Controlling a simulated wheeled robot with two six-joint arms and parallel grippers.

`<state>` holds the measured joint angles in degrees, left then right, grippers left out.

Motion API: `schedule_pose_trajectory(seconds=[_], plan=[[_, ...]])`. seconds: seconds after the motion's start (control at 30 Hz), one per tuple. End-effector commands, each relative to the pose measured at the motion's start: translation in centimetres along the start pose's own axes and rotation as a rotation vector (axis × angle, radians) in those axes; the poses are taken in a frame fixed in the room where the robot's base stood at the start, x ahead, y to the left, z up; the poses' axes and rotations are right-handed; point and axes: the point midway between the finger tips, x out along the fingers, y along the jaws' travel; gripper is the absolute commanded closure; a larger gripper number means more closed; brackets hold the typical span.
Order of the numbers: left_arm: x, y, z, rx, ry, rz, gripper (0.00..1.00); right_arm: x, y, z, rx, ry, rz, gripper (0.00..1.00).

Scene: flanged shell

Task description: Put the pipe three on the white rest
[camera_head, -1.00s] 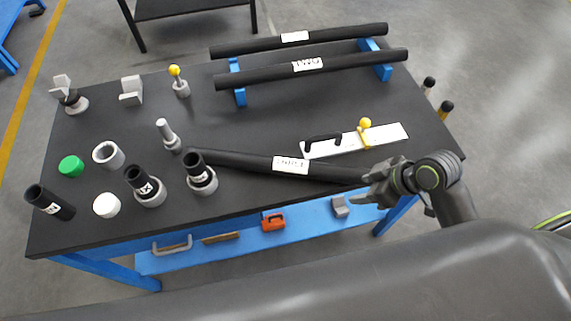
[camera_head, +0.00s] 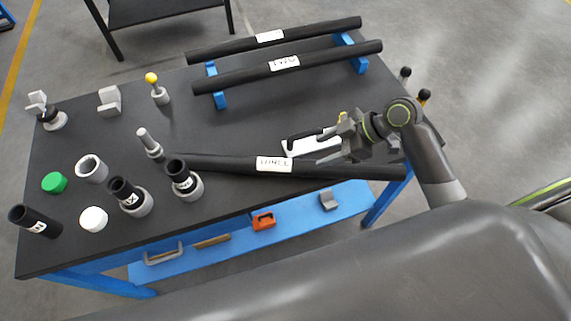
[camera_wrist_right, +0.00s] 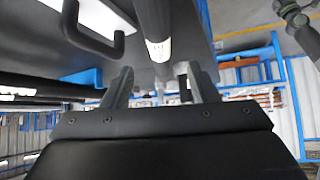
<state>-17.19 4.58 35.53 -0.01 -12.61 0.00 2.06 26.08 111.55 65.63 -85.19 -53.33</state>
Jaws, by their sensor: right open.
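Pipe three, a long black pipe with a white label (camera_head: 274,164), lies across the front of the black table. In the right wrist view a dark pipe with a white label (camera_wrist_right: 152,18) runs between the finger directions. My right gripper (camera_head: 328,147) is open and empty, above or beside the pipe, right of its label; the exact gap cannot be told. Its two fingers also show in the right wrist view (camera_wrist_right: 160,84). My left gripper is out of view.
Two black pipes (camera_head: 230,78) lie on blue supports (camera_head: 218,97) at the back. A white plate with a black handle (camera_head: 303,144) is partly behind my right gripper. Upright cups and posts (camera_head: 150,145), a green cap (camera_head: 54,183) and a white cap (camera_head: 93,219) crowd the left.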

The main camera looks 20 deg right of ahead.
Motion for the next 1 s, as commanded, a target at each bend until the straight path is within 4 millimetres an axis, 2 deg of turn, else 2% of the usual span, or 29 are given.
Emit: schedule_pose_trajectory(seconds=[0.4, 0.73, 1.0], plan=[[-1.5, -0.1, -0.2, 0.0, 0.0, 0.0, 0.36, 6.3, 0.0, -0.1, 0.004, 0.002, -0.001, 0.46], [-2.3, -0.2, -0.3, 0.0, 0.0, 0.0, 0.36, 8.3, 0.1, -0.1, 0.003, 0.001, -0.001, 0.46], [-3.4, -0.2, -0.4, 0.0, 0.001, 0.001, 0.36, 11.6, 0.3, 0.1, 0.003, 0.001, -0.001, 0.46]])
